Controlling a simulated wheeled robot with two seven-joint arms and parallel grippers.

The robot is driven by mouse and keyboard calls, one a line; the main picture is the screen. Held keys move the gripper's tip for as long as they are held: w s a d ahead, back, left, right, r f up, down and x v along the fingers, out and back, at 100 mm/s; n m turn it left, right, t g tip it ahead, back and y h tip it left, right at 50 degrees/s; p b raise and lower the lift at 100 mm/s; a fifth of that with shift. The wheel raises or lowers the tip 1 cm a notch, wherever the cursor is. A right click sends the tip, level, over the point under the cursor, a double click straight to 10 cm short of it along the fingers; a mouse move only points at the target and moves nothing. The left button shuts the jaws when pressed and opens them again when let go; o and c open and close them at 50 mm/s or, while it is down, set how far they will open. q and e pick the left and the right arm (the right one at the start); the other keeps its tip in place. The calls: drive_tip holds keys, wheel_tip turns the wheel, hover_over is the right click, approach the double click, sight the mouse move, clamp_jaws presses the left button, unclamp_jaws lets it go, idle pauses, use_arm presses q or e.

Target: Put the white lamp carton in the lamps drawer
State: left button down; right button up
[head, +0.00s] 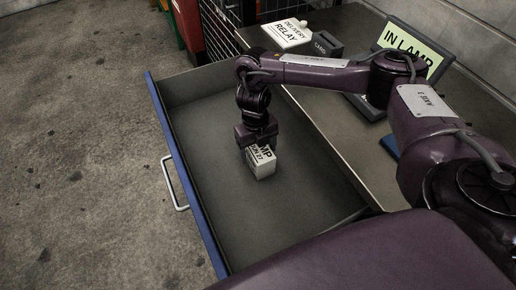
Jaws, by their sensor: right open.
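The white lamp carton (262,165) is a small box with dark lettering that includes "MP". It is inside the open drawer (154,95), a grey-floored drawer with a blue front and a pale handle. My right gripper (257,143) points down at the carton's top, with its fingers at the upper part of the box. The jaws are open. Whether the carton rests fully on the drawer floor is hard to tell. No label for the drawer shows. My left gripper is not in view.
A grey counter (340,140) runs along the drawer's right side. On it are a white "DELIVERY RELAY" item (288,33), a dark card holder (325,44) and a green "IN LAMP" sign (412,45). A wire cage (220,30) and red bin (188,28) stand behind. The drawer floor around the carton is clear.

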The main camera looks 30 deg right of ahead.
wheel_tip(320, 180, up, 12)
drive_tip(key=w+p, duration=0.1)
drive_tip(key=p, duration=0.2)
drive_tip(key=shift+w+r+p, duration=0.15)
drive_tip(key=shift+w+p, duration=0.1)
drive_tip(key=shift+p, duration=0.15)
